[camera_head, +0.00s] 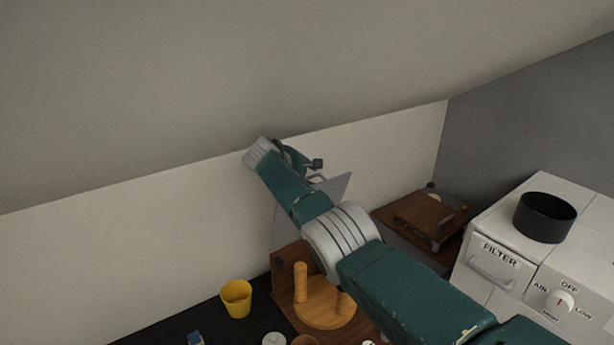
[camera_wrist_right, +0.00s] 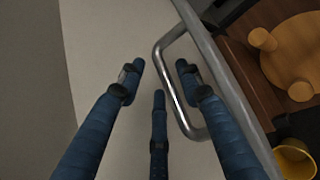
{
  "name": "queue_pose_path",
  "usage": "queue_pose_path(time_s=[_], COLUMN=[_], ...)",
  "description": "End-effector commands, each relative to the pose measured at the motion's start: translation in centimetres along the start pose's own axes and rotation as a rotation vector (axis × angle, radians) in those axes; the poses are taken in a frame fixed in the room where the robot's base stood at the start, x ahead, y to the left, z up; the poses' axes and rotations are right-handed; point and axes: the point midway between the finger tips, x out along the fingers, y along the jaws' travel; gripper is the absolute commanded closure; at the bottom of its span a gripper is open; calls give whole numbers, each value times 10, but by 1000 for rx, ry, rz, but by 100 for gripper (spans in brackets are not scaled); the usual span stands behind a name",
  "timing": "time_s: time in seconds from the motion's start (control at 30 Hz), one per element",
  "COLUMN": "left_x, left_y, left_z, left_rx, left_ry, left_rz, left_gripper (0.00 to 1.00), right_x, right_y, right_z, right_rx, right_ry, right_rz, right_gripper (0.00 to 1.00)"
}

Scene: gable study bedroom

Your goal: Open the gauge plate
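A thin grey plate with a metal handle, which I take for the gauge plate (camera_head: 337,188), stands tilted by the cream wall, partly hidden behind my right arm. Its bent-bar handle (camera_wrist_right: 173,88) shows large in the right wrist view. My right gripper (camera_head: 299,164) is at the plate's upper part. In the wrist view the right gripper (camera_wrist_right: 158,80) is open, its fingers spread. One bar of the handle runs between the fingers, close to the right-hand finger; I cannot tell whether they touch. My left gripper is out of view.
A yellow cup (camera_head: 236,298) and a round wooden board with pegs (camera_head: 322,303) stand below. At right are a wooden box (camera_head: 428,215) and a white unit marked FILTER (camera_head: 497,262) with a black pot (camera_head: 545,217). The sloped ceiling (camera_head: 200,90) is close above my right gripper.

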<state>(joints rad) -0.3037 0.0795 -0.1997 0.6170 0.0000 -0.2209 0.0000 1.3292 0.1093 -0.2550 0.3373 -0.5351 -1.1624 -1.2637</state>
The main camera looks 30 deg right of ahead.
Motion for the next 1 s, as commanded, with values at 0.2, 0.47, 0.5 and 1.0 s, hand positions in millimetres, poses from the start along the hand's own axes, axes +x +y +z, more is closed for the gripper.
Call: queue_pose_path(time_s=[0.2,0.47,0.5,1.0], left_x=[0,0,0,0], left_y=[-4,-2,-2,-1], left_z=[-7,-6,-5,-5], left_rx=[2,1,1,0], left_ry=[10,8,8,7], left_rz=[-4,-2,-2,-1], left_gripper=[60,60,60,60], right_x=[-3,-23,-28,-75], right_y=[2,2,1,0], right_z=[1,0,0,-1], right_rx=[1,2,1,-1], right_ry=[-2,0,0,0], right_rz=[4,6,5,0], right_gripper=[65,65,65,65])
